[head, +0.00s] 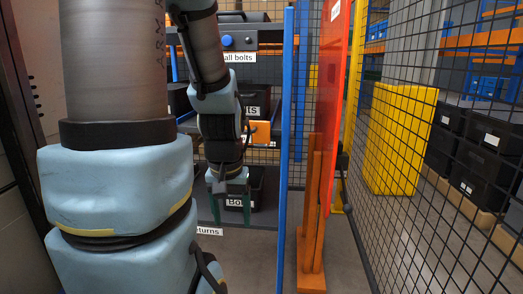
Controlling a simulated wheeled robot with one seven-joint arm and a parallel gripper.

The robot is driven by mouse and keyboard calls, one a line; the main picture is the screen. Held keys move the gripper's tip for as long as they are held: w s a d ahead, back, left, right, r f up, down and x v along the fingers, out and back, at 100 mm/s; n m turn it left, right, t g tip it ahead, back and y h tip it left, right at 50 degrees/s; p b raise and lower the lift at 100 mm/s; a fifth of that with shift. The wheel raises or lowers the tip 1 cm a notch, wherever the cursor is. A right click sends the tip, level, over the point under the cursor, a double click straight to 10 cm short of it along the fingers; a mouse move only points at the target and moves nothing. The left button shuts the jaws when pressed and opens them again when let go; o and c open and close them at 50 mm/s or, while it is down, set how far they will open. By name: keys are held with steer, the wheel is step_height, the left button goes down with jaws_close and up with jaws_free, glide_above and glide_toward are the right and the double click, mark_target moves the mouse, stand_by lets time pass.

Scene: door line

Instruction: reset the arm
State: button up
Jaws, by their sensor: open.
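My arm fills the left side of the head view, with large light-blue joints close to the camera. The forearm reaches forward and then hangs downward. My gripper (229,190) points down at the end of it, with two dark green fingers apart and nothing seen between them. It hangs in front of a black bin (262,190) on the low shelf. Whether the fingers touch the bin cannot be told. The bin carries a white label that is partly hidden by a finger.
A shelf rack with black bins (258,98) stands behind the gripper. A blue post (285,150) and an orange-red door panel (329,90) stand just right. Black mesh fencing (440,220) runs along the right, with a yellow block (398,140) behind it. Grey floor shows between.

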step_height(320, 180, up, 20)
steer(key=p, duration=1.8)
steer(key=shift+r, duration=0.15)
